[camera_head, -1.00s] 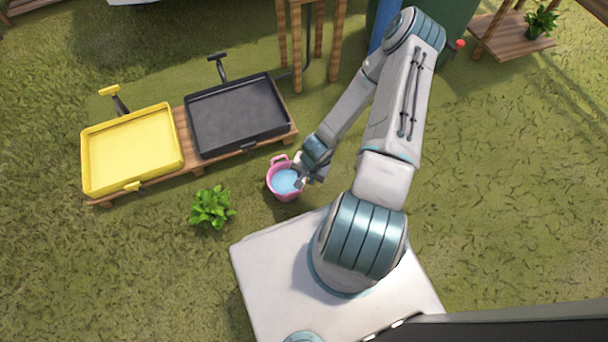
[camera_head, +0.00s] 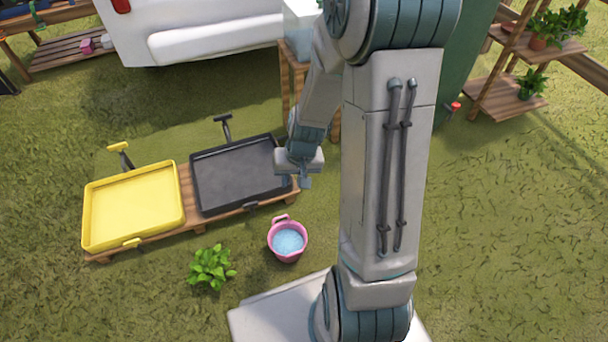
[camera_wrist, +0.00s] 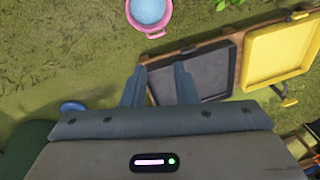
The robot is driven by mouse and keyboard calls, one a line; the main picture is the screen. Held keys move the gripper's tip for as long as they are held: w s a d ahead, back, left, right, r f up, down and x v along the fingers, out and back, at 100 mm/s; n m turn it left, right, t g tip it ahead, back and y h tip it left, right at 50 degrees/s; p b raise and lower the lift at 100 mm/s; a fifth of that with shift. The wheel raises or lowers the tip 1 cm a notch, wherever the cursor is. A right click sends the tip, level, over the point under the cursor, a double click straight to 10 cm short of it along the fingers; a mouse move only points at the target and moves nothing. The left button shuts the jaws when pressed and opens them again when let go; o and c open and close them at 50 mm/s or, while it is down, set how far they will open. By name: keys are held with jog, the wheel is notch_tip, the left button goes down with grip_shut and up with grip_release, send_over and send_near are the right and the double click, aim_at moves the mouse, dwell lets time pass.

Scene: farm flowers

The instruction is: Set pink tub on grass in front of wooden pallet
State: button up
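The pink tub (camera_head: 287,241), with pale blue contents, stands upright on the grass just in front of the right end of the wooden pallet (camera_head: 187,212). It also shows at the top of the wrist view (camera_wrist: 150,14). The pallet carries a yellow tray and a black tray. My gripper (camera_head: 305,181) is raised near the right end of the black tray, apart from the tub. In the wrist view my gripper's two fingers (camera_wrist: 160,86) are spread with nothing between them.
The yellow tray (camera_head: 132,206) and black tray (camera_head: 240,176) lie side by side. A leafy green plant (camera_head: 211,267) grows left of the tub. A wooden stand (camera_head: 291,92) is behind my arm. A plant shelf (camera_head: 512,98) stands at the back right. Grass at right is open.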

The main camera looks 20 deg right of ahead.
jog(key=s+a+r+n+h, duration=0.1)
jog(key=s+r+n, duration=0.1)
jog(key=s+r, duration=1)
notch_tip(320, 180, up, 5)
jog(key=shift+s+a+f+h, duration=0.15)
jog(key=shift+a+h, duration=0.15)
jog(key=shift+a, duration=0.1)
